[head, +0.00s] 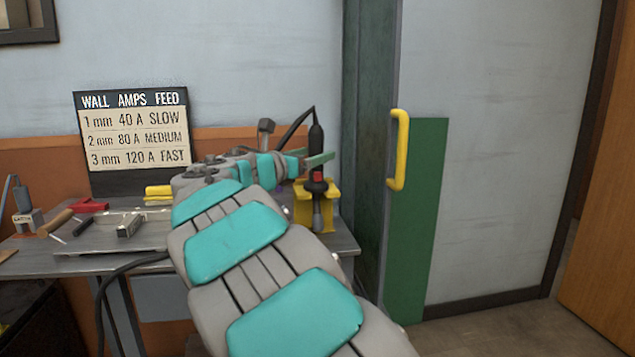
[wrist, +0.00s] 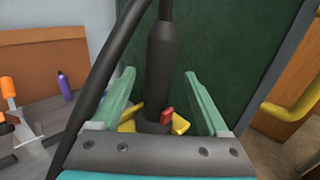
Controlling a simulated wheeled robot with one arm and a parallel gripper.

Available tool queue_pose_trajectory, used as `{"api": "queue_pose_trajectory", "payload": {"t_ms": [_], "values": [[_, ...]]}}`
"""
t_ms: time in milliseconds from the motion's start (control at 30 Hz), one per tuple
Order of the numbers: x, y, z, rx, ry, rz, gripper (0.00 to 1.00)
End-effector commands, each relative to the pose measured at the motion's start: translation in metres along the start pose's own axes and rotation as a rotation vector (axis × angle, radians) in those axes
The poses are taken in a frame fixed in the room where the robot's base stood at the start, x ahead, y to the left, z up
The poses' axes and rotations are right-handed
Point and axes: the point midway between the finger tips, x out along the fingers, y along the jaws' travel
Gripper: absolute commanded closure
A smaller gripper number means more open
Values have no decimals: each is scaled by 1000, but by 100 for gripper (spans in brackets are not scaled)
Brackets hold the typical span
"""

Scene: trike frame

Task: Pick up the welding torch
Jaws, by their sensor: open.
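The welding torch (head: 316,138) stands upright in a yellow holder (head: 301,212) at the right end of the workbench. It has a dark body, a red trigger and a black cable curving from its top. In the wrist view, the torch (wrist: 163,62) rises between the two green fingers of my gripper (wrist: 160,76), with space on both sides. My gripper is open and not closed on it. The yellow holder (wrist: 128,126) shows low behind the torch. In the head view, my arm hides part of the bench and much of the gripper.
A green cabinet with a yellow handle (head: 398,150) stands right of the bench. The bench (head: 85,265) carries a red clamp (head: 90,205), a wooden-handled tool (head: 55,223) and other tools. A purple bottle (wrist: 65,86) stands left in the wrist view. A sign (head: 135,130) stands behind.

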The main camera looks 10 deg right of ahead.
Motion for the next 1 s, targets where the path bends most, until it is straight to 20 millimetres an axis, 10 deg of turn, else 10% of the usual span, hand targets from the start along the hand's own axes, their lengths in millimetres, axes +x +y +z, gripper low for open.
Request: {"api": "queue_pose_trajectory", "payload": {"t_ms": [633,1000], "values": [[47,2,1,1,0,-2,23],[47,2,1,2,0,-2,65]]}}
